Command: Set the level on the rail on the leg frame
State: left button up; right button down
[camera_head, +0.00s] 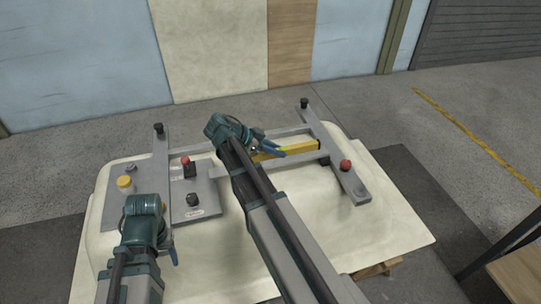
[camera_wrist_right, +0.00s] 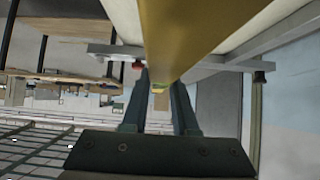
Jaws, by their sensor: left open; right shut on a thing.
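The yellow level (camera_head: 298,148) is in the grip of my right gripper (camera_head: 268,144), above the tub shell and roughly along the leg frame's cross rail. In the right wrist view the level (camera_wrist_right: 195,30) runs up from between the blue fingers (camera_wrist_right: 160,100). I cannot tell whether it touches the rail. The grey leg frame (camera_head: 325,140) lies across the upturned shell, with cross rails between two side bars. My right arm hides part of the rails. My left gripper (camera_head: 174,256) is open and empty, low over the near left of the shell.
The cream tub shell (camera_head: 385,235) stands on a dark mat. The shell's right side is clear.

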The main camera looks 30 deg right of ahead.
jog(key=shift+w+a, duration=0.1)
jog(key=shift+w, duration=0.25)
jog(key=shift+w+a+f+b, duration=0.2)
jog(key=shift+w+a, duration=0.05)
jog(key=shift+w, duration=0.3)
jog(key=shift+w+a+f+b, duration=0.2)
jog(key=shift+w, duration=0.35)
jog(key=f+b, duration=0.3)
jog(key=shift+s+f, duration=0.15)
jog(key=shift+s, duration=0.15)
jog(key=c, duration=1.1)
grip_release()
jog(key=shift+c, duration=0.2)
jog(key=o, duration=0.5)
jog(key=shift+c, duration=0.2)
